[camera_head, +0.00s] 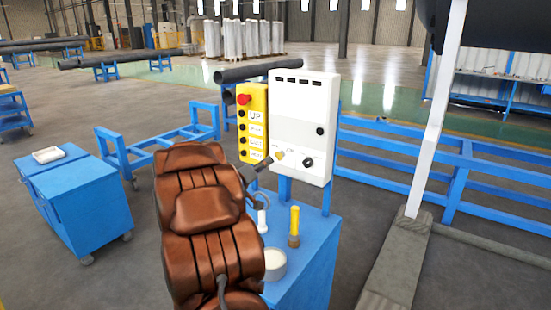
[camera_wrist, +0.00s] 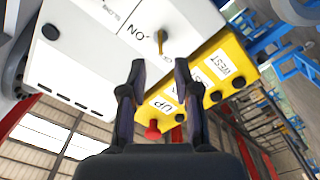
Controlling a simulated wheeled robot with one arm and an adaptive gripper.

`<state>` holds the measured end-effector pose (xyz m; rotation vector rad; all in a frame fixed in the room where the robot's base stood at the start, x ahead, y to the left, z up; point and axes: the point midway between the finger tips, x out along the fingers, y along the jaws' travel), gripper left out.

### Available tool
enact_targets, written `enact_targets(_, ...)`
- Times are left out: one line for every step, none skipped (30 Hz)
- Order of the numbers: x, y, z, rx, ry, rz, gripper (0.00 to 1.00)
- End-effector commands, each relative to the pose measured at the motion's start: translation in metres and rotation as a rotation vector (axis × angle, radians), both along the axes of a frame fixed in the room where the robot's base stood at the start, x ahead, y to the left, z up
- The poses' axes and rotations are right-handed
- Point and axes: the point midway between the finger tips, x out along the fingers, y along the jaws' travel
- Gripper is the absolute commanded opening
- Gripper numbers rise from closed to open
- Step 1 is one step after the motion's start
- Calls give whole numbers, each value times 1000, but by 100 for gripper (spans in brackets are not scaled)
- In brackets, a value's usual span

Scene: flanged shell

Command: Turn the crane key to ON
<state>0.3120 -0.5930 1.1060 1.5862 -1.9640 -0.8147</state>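The crane key (camera_wrist: 160,43) is a small brass-coloured key in the face of the white control box (camera_wrist: 85,50). It sits beside a label reading ON in the wrist view. In the head view the key (camera_head: 280,154) shows low on the box (camera_head: 302,110), left of a black knob (camera_head: 307,162). My gripper (camera_wrist: 160,67) is open, with its two dark fingers apart. The key appears beyond the fingertips, between their lines, with no visible contact. In the head view my gripper (camera_head: 269,160) is close to the key, at its lower left.
A yellow button box (camera_head: 253,122) with a red button (camera_head: 243,99) adjoins the white box on the left. Below is a blue cabinet (camera_head: 318,262) holding a yellow-handled tool (camera_head: 294,225) and a white round container (camera_head: 275,264). Blue rails (camera_head: 400,160) stand behind, right.

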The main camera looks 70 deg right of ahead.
Motion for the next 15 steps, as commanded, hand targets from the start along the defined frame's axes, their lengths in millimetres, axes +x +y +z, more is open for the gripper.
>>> enact_targets(-2,-6,1,-1,0,-2,31)
enact_targets(-3,-9,1,-1,0,-3,31)
enact_targets(-4,-14,2,-2,-1,-3,31)
enact_targets(-5,-18,2,-2,-1,-3,31)
enact_targets(-7,-22,2,-1,-1,-4,31)
enact_targets(-7,-28,2,0,-1,-3,31)
enact_targets(-8,-32,1,0,-2,-2,31)
enact_targets(-9,-36,1,1,-2,-1,31)
enact_targets(-10,-42,1,2,-3,0,31)
enact_targets(-10,-45,0,2,-3,0,31)
enact_targets(-11,-49,1,2,-3,0,31)
enact_targets(-12,-53,1,1,-3,0,31)
enact_targets(-12,-56,1,0,-3,1,31)
enact_targets(-12,-59,1,0,-3,1,31)
enact_targets(-13,-62,1,0,-2,1,31)
